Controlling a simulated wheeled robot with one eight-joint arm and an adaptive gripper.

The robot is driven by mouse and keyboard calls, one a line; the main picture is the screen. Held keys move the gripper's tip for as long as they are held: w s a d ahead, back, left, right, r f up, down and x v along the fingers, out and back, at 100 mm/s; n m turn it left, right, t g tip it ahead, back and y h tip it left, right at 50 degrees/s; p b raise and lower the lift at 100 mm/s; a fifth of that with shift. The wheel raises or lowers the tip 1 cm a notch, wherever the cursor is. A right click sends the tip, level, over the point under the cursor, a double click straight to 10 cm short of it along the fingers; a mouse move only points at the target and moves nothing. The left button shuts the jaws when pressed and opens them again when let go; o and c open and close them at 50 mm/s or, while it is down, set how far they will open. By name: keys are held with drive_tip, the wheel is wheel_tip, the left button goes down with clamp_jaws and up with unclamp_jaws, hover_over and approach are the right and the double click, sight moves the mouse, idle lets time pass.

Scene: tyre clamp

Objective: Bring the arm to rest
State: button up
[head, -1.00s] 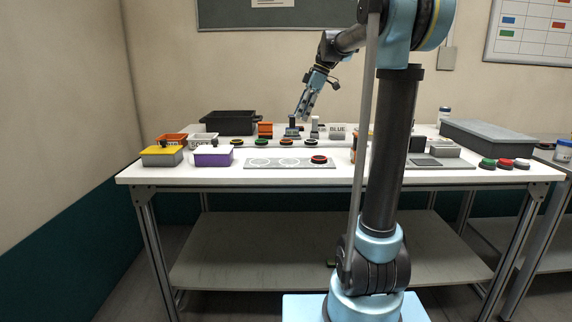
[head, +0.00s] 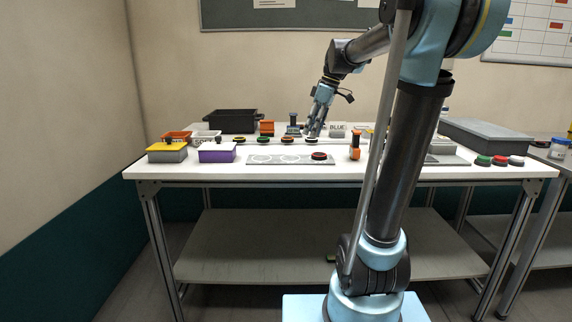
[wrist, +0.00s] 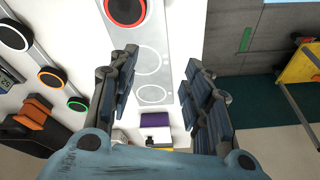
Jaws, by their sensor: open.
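My gripper (head: 316,131) is over the table in the head view, pointing down, behind the grey strip with ring marks. In the wrist view my gripper (wrist: 160,100) has its two fingers spread apart, open, with nothing between them. Between and beyond the fingers the strip (wrist: 151,90) shows its pale rings and a red-ringed black disc (wrist: 125,10). My arm rises from its base and bends over the white table (head: 208,175).
A yellow-lidded box (head: 167,152) and a purple box (head: 217,152) stand at the table's front left. An orange upright item (head: 355,145) stands right of the strip. A black bin (head: 232,119) is at the back left.

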drive_tip(key=s+d+f+m+h, duration=0.1)
drive_tip(key=s+d+f+m, duration=0.2)
drive_tip(key=s+f, duration=0.5)
drive_tip(key=s+d+f+m+t+h, duration=0.1)
drive_tip(key=s+d+f+m, duration=0.2)
drive_tip(key=s+f+m, duration=0.3)
drive_tip(key=s+d+f+m+h, duration=0.1)
drive_tip(key=s+d+f+m, duration=0.2)
drive_tip(key=s+f, duration=0.9)
drive_tip(key=shift+s+d+m+t+h, duration=0.2)
drive_tip(key=shift+s+m+t+h, duration=0.15)
drive_tip(key=shift+m, duration=0.55)
